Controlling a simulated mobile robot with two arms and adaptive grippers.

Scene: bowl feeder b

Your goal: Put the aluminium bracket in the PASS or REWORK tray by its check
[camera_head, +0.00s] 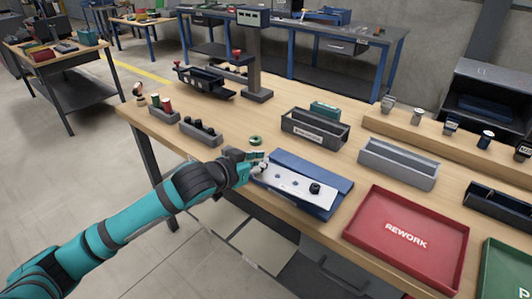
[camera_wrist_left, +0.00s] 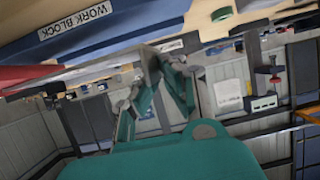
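A pale metal plate with several dark holes, which looks like the aluminium bracket (camera_head: 287,181), lies on the blue work block (camera_head: 333,207). A black knob (camera_head: 315,188) stands near its right end. My left gripper (camera_head: 258,166) is at the plate's left end, at the block's edge. In the left wrist view, the gripper's fingers (camera_wrist_left: 155,85) are seen at a steep angle; I cannot tell whether they grip the plate. The red REWORK tray (camera_head: 376,239) is empty. A green tray (camera_head: 491,262), cut off at the lower right, shows part of a letter.
A green ring (camera_head: 256,140) lies just behind my left gripper. A dark post (camera_head: 254,65) rises at the back. Bare wood lies between the block and the bins.

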